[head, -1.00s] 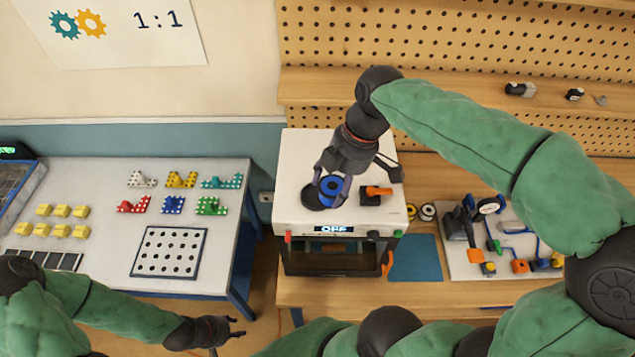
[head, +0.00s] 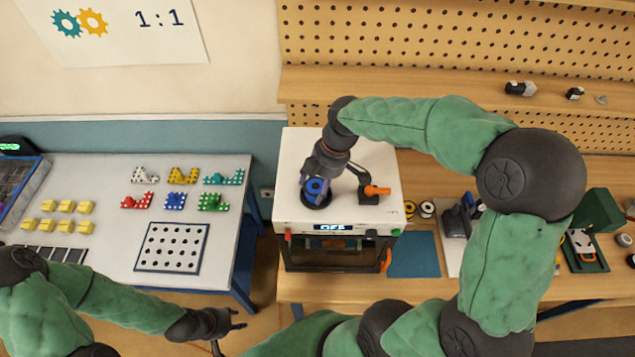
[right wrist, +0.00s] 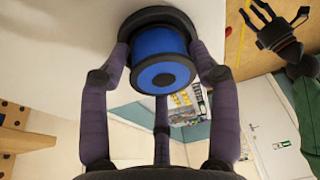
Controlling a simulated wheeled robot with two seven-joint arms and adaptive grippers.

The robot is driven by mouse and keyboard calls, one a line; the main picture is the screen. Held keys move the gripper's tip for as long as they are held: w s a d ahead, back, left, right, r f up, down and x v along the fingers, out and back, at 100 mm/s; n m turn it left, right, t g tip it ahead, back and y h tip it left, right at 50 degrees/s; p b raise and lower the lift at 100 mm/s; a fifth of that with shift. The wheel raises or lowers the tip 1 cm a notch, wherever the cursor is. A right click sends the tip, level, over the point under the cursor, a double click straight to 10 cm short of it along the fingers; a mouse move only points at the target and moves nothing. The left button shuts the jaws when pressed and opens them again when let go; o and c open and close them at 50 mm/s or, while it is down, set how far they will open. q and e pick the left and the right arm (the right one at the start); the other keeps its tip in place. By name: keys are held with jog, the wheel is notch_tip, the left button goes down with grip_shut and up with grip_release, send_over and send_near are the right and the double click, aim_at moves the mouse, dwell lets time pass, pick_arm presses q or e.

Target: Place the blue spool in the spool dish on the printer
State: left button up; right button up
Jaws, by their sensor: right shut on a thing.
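The blue spool (head: 314,187) is over the dark round spool dish (head: 317,204) at the left front of the white printer's (head: 294,152) top. My right gripper (head: 316,181) comes from above and is shut on the spool. In the right wrist view its fingers (right wrist: 163,65) surround the blue spool (right wrist: 151,46), whose near dark flange faces the camera. The dark dish (right wrist: 157,13) shows right behind the spool. I cannot tell whether the spool rests on the dish's floor. My left gripper (head: 236,319) is open and empty at the lower left, away from the printer.
An orange-and-black part (head: 375,191) stands on the printer top, right of the dish. Small spools (head: 427,208) lie on the bench right of the printer, near a blue mat (head: 415,255). A white table (head: 115,237) with coloured blocks stands left, across a gap.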

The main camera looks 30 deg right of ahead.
jog(key=o, duration=1.3)
jog(key=shift+f, duration=0.1)
jog(key=b+v, duration=0.1)
jog(key=v, duration=1.1)
jog(key=shift+s, duration=0.1)
